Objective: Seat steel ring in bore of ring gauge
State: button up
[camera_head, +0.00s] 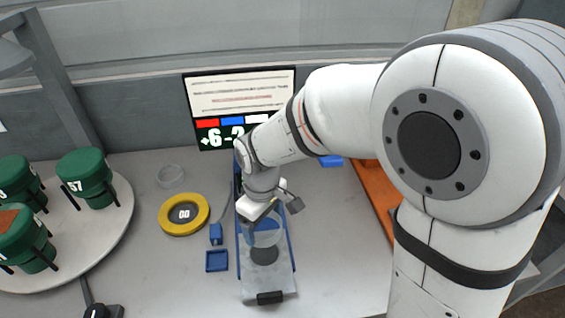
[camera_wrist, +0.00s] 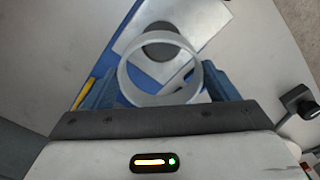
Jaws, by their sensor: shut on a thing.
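My gripper (camera_head: 262,218) is shut on a pale, see-through-looking ring (camera_head: 268,236), held over a grey plate between blue rails. In the wrist view the ring (camera_wrist: 125,80) sits between my blue fingers (camera_wrist: 160,86), its opening facing the camera. I cannot tell from its look whether it is steel. A second pale ring (camera_head: 170,177) lies behind the yellow one.
The grey plate (camera_head: 284,277) bears a dark round spot (camera_wrist: 160,42). A small blue tray (camera_head: 216,268) and blue block (camera_head: 215,236) are left of the rails. A round white table (camera_head: 100,262) carries several green canisters (camera_head: 88,168). A display (camera_head: 240,88) stands behind.

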aim_at(184, 214)
jog(key=z, duration=0.05)
jog(key=k, duration=1.5)
jog(key=u, duration=0.05)
